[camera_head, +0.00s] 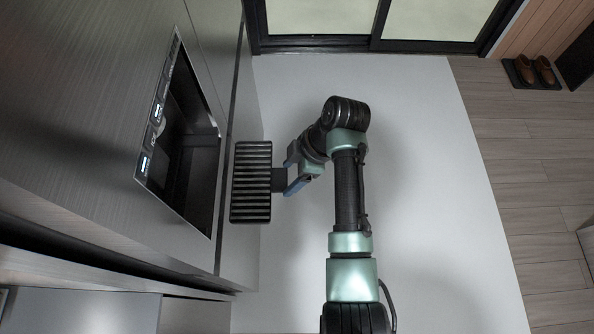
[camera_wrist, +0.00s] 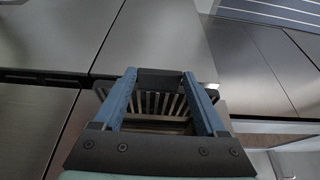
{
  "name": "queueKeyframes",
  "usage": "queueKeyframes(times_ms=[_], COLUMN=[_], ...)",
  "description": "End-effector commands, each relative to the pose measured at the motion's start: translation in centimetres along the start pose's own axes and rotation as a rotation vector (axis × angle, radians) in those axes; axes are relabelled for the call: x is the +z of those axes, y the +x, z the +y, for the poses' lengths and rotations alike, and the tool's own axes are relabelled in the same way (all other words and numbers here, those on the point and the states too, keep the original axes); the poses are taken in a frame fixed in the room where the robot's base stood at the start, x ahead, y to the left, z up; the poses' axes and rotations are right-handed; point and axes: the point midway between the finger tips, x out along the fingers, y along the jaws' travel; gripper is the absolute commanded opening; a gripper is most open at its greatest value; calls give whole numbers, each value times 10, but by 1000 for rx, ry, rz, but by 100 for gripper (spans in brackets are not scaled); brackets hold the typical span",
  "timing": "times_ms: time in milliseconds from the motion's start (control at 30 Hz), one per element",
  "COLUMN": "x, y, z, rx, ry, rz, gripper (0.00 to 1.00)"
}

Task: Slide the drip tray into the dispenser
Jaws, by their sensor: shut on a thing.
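The drip tray (camera_head: 250,190) is a dark rectangle with light slats. It is held in the air just right of the dispenser (camera_head: 187,140), a dark recess with a control strip in the steel front. A gap shows between tray and recess. My gripper (camera_head: 283,180) is shut on a dark tab at the tray's right edge. In the wrist view, the blue fingers of my gripper (camera_wrist: 160,80) close on the dark tab, and the slatted tray (camera_wrist: 160,103) shows between and behind them. The recess cannot be made out in the wrist view.
The steel appliance front (camera_head: 90,90) fills the left side. A pale floor mat (camera_head: 430,180) lies under my arm, with wood floor to the right. A glass door (camera_head: 360,25) and brown shoes (camera_head: 534,70) are at the far end. The space right of my arm is free.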

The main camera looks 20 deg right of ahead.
Motion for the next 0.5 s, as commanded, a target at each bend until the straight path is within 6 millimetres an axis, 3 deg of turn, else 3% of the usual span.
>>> queueKeyframes(times_ms=[500], x=[-19], y=[19], z=[0], rx=[1], ry=[-1], rz=[1], gripper=[7])
